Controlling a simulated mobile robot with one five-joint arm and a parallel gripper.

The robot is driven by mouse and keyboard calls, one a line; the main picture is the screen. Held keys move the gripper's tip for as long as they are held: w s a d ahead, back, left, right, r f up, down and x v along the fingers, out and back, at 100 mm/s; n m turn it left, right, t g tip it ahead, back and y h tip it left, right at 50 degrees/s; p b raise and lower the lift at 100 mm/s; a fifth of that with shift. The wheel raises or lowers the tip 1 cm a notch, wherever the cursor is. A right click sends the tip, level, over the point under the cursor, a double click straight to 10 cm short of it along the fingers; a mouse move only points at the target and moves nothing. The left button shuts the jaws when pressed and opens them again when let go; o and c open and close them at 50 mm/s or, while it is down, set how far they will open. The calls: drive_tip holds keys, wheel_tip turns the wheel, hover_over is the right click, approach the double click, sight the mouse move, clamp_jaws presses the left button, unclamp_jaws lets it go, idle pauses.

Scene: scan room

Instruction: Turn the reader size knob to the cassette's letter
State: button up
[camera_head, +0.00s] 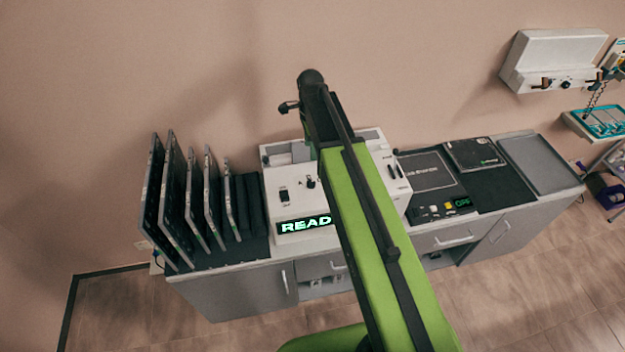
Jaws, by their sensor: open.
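The white reader (275,182) stands on the counter, with a lit display (303,224) whose visible letters are "READ"; my arm covers the rest. A small dark knob (310,183) with a light part is on its face, just left of my arm. A dark switch (284,196) is to its left. No size letters are readable around the knob. A dark cassette (476,154) with a small green mark lies flat at the counter's back right; I cannot read a letter on it. My green arm crosses over the reader, and its gripper jaws cannot be made out.
Several upright dark panels (152,200) stand in a rack left of the reader. Right of it are a dark plate (426,170), a small control box with a green display (462,203) and a grey tray (540,162). A white wall unit (553,50) hangs at the upper right.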

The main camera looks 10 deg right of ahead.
sight(311, 182)
wheel_tip(311, 182, down, 18)
drive_tip(key=b, duration=1.7)
drive_tip(key=shift+r, duration=0.25)
drive_tip(key=shift+r, duration=0.1)
drive_tip(key=shift+c, duration=0.2)
